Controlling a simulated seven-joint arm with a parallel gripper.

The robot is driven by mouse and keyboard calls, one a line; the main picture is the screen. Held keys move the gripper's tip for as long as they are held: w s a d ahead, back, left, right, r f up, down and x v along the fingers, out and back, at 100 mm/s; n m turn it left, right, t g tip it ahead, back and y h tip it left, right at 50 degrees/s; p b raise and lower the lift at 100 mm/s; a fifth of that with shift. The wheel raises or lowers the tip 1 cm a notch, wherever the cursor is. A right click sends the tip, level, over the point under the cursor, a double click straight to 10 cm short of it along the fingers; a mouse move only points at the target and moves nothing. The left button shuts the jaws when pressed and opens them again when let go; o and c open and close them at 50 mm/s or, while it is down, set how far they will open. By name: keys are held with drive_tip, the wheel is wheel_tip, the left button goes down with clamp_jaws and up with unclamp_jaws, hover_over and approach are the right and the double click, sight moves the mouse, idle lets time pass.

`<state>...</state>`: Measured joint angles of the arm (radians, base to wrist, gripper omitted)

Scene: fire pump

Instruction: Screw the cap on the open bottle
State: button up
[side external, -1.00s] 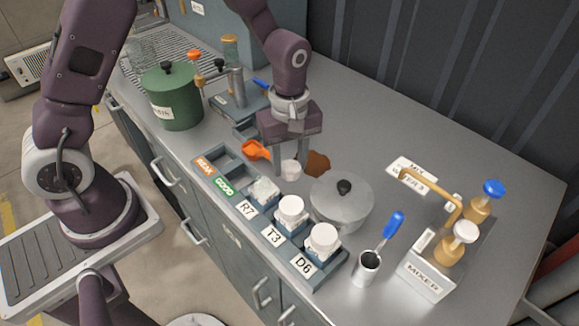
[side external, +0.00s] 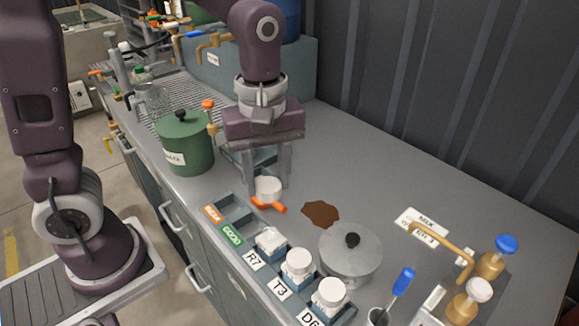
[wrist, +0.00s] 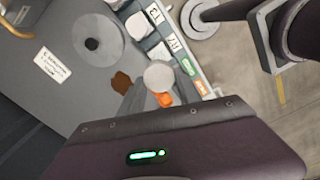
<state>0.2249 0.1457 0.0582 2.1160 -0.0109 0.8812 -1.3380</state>
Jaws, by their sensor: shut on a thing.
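My gripper (side external: 268,188) is shut on a white round cap (side external: 268,186), held between its two fingers above the bench, over the orange scoop. The cap also shows in the wrist view (wrist: 159,75). The R7 bottle (side external: 270,242) stands in the rack slot labelled R7, to the lower right of the gripper. It is white and squarish and shows no round cap like its neighbours; its mouth is too small to make out. The T3 bottle (side external: 298,264) and the D6 bottle (side external: 329,294) wear round white caps.
An orange scoop (side external: 277,208) lies just under the held cap. A brown spill (side external: 321,213) and a grey lidded pot (side external: 350,262) are to the right. A green pot (side external: 186,146) stands left of the gripper. The back right of the bench is clear.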

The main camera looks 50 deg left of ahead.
sight(274, 231)
drive_tip(key=shift+f, duration=4.5)
drive_tip(key=shift+f, duration=1.25)
drive_tip(key=m, duration=0.4)
drive_tip(key=shift+w+d+m, duration=0.1)
drive_tip(key=shift+m, duration=0.2)
drive_tip(key=m, duration=0.5)
drive_tip(key=shift+d+m, duration=0.1)
drive_tip(key=shift+m, duration=0.2)
drive_tip(key=m, duration=0.6)
drive_tip(key=shift+d+f, duration=0.1)
drive_tip(key=shift+d, duration=0.1)
drive_tip(key=m, duration=0.6)
drive_tip(key=shift+d+m, duration=0.15)
drive_tip(key=shift+m, duration=0.15)
drive_tip(key=o, duration=1.7)
